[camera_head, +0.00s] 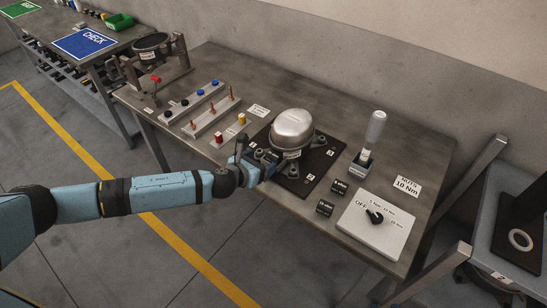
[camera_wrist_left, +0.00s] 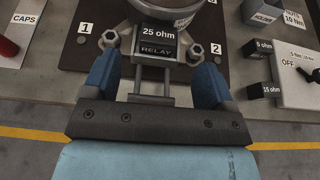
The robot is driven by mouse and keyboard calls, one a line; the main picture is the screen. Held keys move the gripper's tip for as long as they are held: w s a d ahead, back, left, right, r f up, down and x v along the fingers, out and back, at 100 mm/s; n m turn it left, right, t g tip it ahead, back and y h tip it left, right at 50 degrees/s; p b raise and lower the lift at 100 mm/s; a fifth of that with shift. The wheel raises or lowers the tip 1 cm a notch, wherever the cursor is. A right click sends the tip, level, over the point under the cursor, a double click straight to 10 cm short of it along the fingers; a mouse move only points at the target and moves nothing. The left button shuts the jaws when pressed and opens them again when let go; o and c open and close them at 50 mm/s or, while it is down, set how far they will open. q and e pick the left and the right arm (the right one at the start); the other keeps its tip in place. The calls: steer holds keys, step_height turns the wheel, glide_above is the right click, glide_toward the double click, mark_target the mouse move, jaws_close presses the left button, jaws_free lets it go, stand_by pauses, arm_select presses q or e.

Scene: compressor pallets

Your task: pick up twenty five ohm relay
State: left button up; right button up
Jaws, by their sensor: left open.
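The black relay block labelled "25 ohm" (camera_wrist_left: 157,34) sits at the front of the silver compressor (camera_head: 292,128), just above a plate marked RELAY (camera_wrist_left: 157,50). My left gripper (camera_head: 266,161) is at the compressor's front side. In the left wrist view its blue fingers (camera_wrist_left: 155,84) are spread apart, one on each side below the relay, with nothing clearly held between them. Whether a finger touches the relay cannot be told. In the head view the gripper largely hides the relay. My right gripper is not in view.
The compressor stands on a dark numbered plate (camera_head: 318,163). Two black relay blocks, (camera_head: 339,187) and (camera_head: 325,208), lie right of it beside a white dial panel (camera_head: 383,238). A screwdriver-like tool (camera_head: 371,137) stands behind. Racks with coloured caps (camera_head: 194,102) stand left.

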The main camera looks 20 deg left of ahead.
mark_target(273, 155)
arm_select(q)
steer(key=shift+x, duration=2.75)
steer(key=c, duration=1)
